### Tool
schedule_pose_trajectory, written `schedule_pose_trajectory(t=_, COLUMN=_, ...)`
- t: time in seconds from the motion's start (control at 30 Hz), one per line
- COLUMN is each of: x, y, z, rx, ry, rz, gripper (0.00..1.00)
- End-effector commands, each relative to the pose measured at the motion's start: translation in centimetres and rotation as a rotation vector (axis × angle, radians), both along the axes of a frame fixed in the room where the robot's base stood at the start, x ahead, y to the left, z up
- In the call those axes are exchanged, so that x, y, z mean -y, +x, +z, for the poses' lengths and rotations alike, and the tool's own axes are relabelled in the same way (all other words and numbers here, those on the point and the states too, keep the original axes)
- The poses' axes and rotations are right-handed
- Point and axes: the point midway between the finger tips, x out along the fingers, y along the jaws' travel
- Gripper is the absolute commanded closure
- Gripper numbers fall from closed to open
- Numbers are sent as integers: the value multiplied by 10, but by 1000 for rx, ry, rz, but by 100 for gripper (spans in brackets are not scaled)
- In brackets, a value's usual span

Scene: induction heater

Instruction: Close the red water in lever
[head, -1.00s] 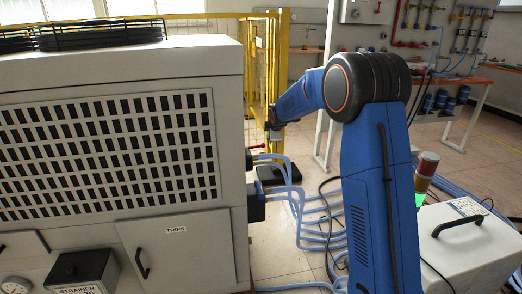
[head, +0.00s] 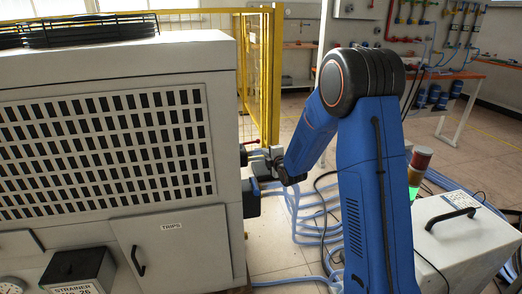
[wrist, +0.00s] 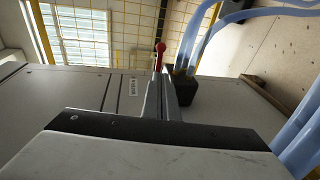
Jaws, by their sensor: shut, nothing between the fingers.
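The red lever (wrist: 160,47), with a round red knob on a thin stem, shows in the wrist view just beyond my fingertips. It stands up beside the grey cabinet face, close to a black block with pale blue hoses. My gripper (wrist: 163,82) is shut and empty, its fingertips close to the lever's stem; I cannot tell whether they touch it.
Pale blue hoses (head: 293,210) hang from the cabinet's side and spread over the floor. A yellow mesh fence (head: 267,80) stands behind. A white case with a black handle (head: 465,250) is at the right. The black block (wrist: 183,88) sits close right of my fingers.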

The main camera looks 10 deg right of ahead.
Motion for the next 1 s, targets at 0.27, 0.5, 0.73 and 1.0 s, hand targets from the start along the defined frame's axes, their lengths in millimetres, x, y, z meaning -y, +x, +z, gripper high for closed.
schedule_pose_trajectory(t=0.27, x=-7, y=44, z=-10, rx=-1, ry=0, rz=1, gripper=100)
schedule_pose_trajectory(t=0.5, x=-13, y=85, z=-18, rx=-2, ry=0, rz=1, gripper=100)
schedule_pose_trajectory(t=0.73, x=-17, y=115, z=-23, rx=-1, ry=0, rz=0, gripper=100)
schedule_pose_trajectory(t=1.0, x=-19, y=128, z=-26, rx=-1, ry=0, rz=0, gripper=100)
